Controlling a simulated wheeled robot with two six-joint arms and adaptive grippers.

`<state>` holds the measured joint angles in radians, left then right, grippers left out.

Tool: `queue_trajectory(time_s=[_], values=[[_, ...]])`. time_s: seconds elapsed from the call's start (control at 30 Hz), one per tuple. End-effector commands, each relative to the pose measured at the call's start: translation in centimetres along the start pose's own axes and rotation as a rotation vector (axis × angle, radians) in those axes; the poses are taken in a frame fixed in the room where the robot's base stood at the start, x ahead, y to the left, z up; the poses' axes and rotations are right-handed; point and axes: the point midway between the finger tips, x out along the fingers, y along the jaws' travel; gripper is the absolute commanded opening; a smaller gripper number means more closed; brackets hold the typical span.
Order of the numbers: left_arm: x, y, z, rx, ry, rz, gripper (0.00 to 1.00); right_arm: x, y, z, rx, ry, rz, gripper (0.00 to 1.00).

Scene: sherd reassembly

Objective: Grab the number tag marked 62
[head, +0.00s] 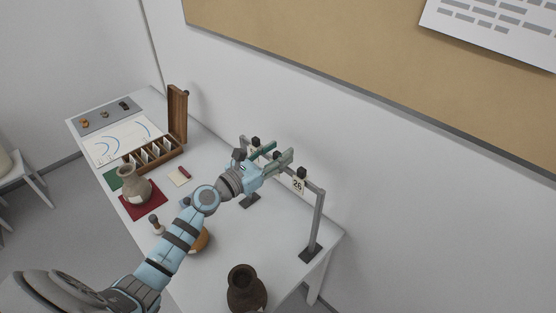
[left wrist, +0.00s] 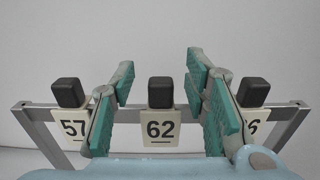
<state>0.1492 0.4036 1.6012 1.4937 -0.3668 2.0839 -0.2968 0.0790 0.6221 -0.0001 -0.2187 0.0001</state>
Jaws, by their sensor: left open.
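The number tag marked 62 (left wrist: 160,130) is a cream card under a dark block on a grey rail, at the middle of the left wrist view. My left gripper (left wrist: 160,100) is open, with its teal-padded fingers on either side of the 62 tag's block. I cannot tell whether they touch it. In the head view my left gripper (head: 282,160) is at the rack and hides the 62 tag. A tag marked 57 (left wrist: 74,124) hangs to the left. A tag reading 26 (head: 297,185) hangs to the right and is partly covered by a finger in the wrist view. My right gripper is not in view.
The grey rack (head: 317,220) stands on the white table (head: 275,265) near the wall. A dark pot (head: 246,290) is at the near edge. A tan vase (head: 135,187) on a red mat and a wooden case (head: 177,118) stand farther left.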

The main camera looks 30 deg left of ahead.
Motion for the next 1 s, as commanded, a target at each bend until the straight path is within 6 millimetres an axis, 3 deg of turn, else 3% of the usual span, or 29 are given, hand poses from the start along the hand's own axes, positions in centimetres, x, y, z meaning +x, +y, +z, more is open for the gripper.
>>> queue_trajectory(time_s=[0.23, 0.5, 0.83, 1.0], values=[[0.7, 0.0, -0.1, 0.002, 0.001, -0.001, 0.42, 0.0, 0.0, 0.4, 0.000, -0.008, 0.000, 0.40], [0.7, 0.0, 0.0, 0.001, 0.001, 0.000, 0.00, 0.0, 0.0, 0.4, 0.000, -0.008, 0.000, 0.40], [0.6, 0.0, 0.1, 0.001, 0.001, 0.000, 0.00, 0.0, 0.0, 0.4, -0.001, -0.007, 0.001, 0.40], [0.6, 0.0, 1.6, 0.002, 0.000, -0.001, 0.00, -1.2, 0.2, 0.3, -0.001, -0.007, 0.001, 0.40]])
